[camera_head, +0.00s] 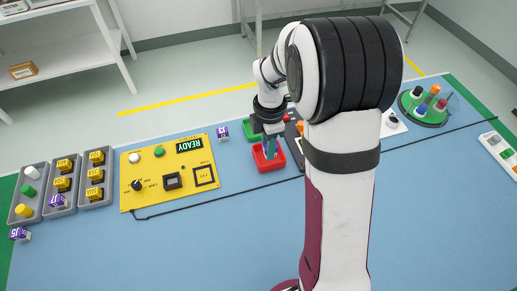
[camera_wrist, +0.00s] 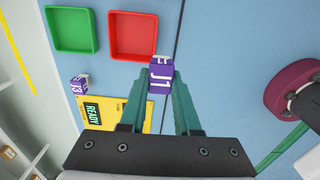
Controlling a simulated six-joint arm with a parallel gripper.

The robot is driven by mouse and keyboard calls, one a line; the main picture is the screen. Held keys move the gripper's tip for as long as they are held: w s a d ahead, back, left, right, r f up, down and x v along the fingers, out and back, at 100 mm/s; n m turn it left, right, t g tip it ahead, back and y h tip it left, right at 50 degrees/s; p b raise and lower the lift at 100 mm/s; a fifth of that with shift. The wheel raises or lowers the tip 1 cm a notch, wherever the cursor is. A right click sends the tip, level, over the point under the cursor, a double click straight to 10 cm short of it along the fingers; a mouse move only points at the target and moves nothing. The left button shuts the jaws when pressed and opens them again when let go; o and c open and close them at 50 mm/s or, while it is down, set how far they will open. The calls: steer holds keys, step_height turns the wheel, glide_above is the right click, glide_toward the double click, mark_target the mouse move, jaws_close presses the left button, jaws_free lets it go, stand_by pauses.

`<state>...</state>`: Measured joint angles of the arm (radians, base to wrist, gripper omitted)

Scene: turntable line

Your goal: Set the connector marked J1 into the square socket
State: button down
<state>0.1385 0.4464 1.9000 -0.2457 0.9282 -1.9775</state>
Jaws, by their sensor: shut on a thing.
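My gripper (camera_head: 268,150) is low over the red tray, its teal fingers pointing down. In the wrist view my gripper (camera_wrist: 160,82) is shut on the purple connector marked J1 (camera_wrist: 160,73), which has a white part on top. I cannot make out the held connector in the head view. The yellow panel (camera_head: 148,167) stands to the left of my gripper. It has a black square opening (camera_head: 172,181) and, to its right, a larger black square frame (camera_head: 204,175). I cannot tell for sure which is the square socket.
The red tray (camera_head: 260,165) and green tray (camera_head: 248,129) lie by my gripper. A purple connector marked J3 (camera_head: 222,133) lies between panel and trays; another (camera_head: 20,234) lies far left. Grey bins (camera_head: 63,210) hold parts. A black cable (camera_head: 240,193) crosses the blue table.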

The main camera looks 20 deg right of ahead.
steer(key=w+a+f, duration=0.1)
steer(key=w+a, duration=0.2)
steer(key=a, duration=1.1)
steer(key=w+a+f, duration=0.1)
steer(key=w+a, duration=0.1)
steer(key=a, duration=1.2)
steer(key=shift+d+f, duration=0.15)
steer(key=shift+f, duration=1.05)
steer(key=shift+d+f, duration=0.15)
steer(key=shift+f, duration=1.05)
steer(key=shift+f, duration=1)
steer(key=c, duration=0.5)
jaws_free()
steer(key=shift+c, duration=0.2)
step_height(320, 180, up, 16)
steer(key=shift+f, duration=0.1)
